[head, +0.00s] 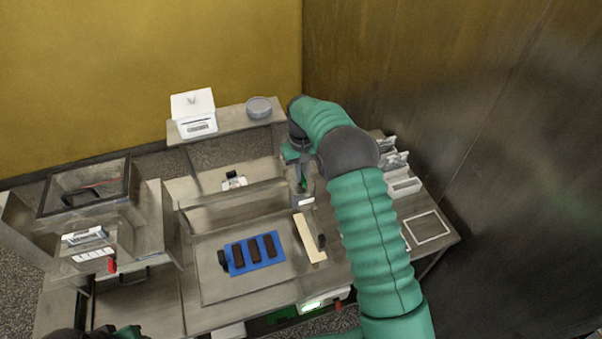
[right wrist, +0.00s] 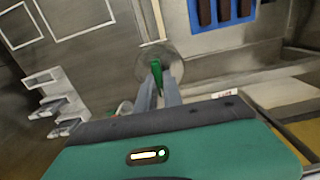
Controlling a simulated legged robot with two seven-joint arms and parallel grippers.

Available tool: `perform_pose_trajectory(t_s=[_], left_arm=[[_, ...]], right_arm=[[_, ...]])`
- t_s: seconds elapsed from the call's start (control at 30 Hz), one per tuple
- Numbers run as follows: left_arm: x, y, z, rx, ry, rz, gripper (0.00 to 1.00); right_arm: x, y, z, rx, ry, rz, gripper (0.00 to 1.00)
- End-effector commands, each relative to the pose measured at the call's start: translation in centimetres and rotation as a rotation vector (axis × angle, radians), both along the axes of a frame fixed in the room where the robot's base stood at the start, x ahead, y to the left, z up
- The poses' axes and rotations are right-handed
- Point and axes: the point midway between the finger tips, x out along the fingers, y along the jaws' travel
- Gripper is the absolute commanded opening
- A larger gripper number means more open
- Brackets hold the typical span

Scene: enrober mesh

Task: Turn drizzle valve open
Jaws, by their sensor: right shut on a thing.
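The drizzle valve shows in the right wrist view as a green lever (right wrist: 157,76) in front of a round, see-through or pale disc (right wrist: 168,62). My right gripper (right wrist: 160,82) has its two grey fingers shut on this green lever, one on each side. In the head view my right gripper (head: 296,158) reaches down at the right end of the bench's middle channel, and the green lever (head: 303,184) shows just below it. My forearm hides part of the area. Only bits of my left arm show at the bottom left edge; its gripper is out of view.
A blue mat (head: 236,270) with dark bars lies on the bench in front. A pale strip (head: 309,238) lies to its right. A white box (head: 194,113) and a round grey tin (head: 259,107) stand on the back shelf. White bins (head: 403,186) stand right of my arm.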

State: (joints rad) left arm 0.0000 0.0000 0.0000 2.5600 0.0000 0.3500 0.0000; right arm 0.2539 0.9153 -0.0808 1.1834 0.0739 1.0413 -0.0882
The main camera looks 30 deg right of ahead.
Motion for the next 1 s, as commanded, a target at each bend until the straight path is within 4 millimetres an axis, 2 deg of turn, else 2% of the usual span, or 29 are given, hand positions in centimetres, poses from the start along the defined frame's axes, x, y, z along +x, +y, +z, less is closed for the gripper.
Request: perform_pose_trajectory(t_s=[0.07, 0.1, 0.27, 0.63, 0.77, 1.0], left_arm=[[0.0, 0.0, -0.1, 0.0, 0.0, 0.0, 0.41], [0.0, 0.0, -0.1, 0.0, 0.0, 0.0, 0.41], [0.0, 0.0, 0.0, 0.0, 0.0, 0.0, 0.41], [0.0, 0.0, -0.4, 0.0, 0.0, 0.0, 0.41], [0.0, 0.0, -1.3, 0.0, 0.0, 0.0, 0.41], [0.0, 0.0, -2.7, 0.0, 0.0, 0.0, 0.41]], right_arm=[[-0.6, 0.0, -0.5, 0.004, 0.02, -0.002, 0.0], [-0.6, 0.1, -0.5, 0.005, 0.019, -0.002, 0.13], [-0.4, 0.1, -0.4, 0.003, 0.013, -0.001, 0.33], [0.1, 0.0, 0.4, 0.002, 0.003, 0.001, 0.33], [0.1, 0.0, 2.8, 0.0, -0.001, 0.001, 0.33], [0.1, -0.1, 10.0, 0.0, 0.001, 0.0, 0.33]])
